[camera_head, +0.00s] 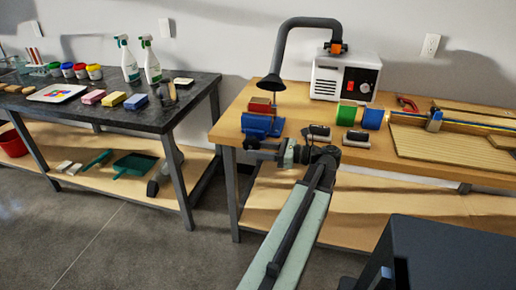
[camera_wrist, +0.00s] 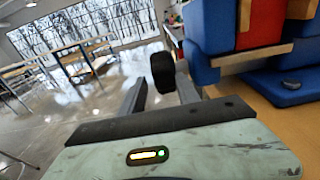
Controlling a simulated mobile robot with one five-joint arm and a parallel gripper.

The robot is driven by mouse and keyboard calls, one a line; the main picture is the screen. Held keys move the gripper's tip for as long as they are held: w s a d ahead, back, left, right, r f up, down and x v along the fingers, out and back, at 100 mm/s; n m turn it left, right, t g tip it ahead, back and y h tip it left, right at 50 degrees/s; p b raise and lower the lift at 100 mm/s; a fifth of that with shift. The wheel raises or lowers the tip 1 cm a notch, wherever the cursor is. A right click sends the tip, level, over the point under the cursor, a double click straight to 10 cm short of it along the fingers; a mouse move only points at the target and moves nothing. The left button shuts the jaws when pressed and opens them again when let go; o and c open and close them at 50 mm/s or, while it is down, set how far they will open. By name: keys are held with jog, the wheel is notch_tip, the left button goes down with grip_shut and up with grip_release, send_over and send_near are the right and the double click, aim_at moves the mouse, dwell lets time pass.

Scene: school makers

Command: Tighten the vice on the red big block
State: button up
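The blue vice (camera_head: 262,126) stands at the front left corner of the wooden workbench. The red block (camera_head: 261,105) sits upright in its jaws. A black knob (camera_wrist: 163,72), apparently the end of the vice handle, shows between my fingers. My gripper (camera_head: 263,151) is at the front of the vice, low by the bench edge. Its two fingers (camera_wrist: 160,90) are apart, with slim gaps on either side of the knob.
A fume extractor (camera_head: 345,77) with a hooded black arm stands behind the vice. Green and blue spools (camera_head: 358,117) and dark-topped small items lie to the right. A dark table (camera_head: 100,105) with bottles and sponges stands left, across a floor gap.

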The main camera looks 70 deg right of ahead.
jog(key=shift+s+d+r, duration=0.1)
jog(key=shift+d, duration=0.05)
dwell(0.3)
jog(key=s, duration=0.7)
jog(key=shift+s+d, duration=0.2)
jog(key=shift+s, duration=0.1)
jog(key=shift+r, duration=0.1)
